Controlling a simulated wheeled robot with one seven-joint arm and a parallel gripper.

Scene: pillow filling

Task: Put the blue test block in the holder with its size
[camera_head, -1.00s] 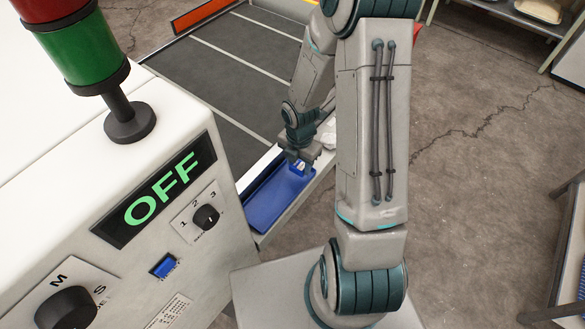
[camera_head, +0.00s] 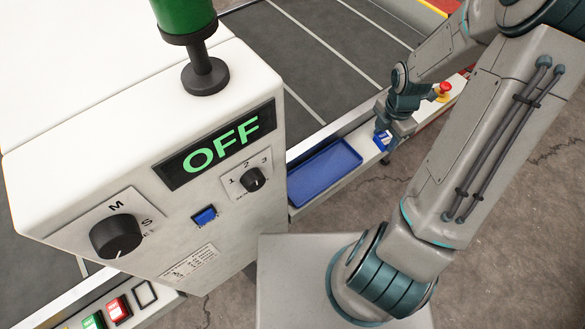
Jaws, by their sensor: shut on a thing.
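My gripper (camera_head: 385,138) is shut on a small blue block (camera_head: 381,140) with a white mark on its face. The fingers cover part of the block. It is beside the right end of the blue tray (camera_head: 317,172), over or near the pale rail of the conveyor; I cannot tell whether the block touches the rail. The tray looks empty. I cannot make out a holder with a size marking in this view.
A white control cabinet (camera_head: 120,130) with an OFF display (camera_head: 215,146), knobs and a blue button (camera_head: 205,216) stands at the left. Behind is the dark conveyor belt (camera_head: 290,60). A red emergency button (camera_head: 443,90) is beyond my gripper. Cracked floor lies at the right.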

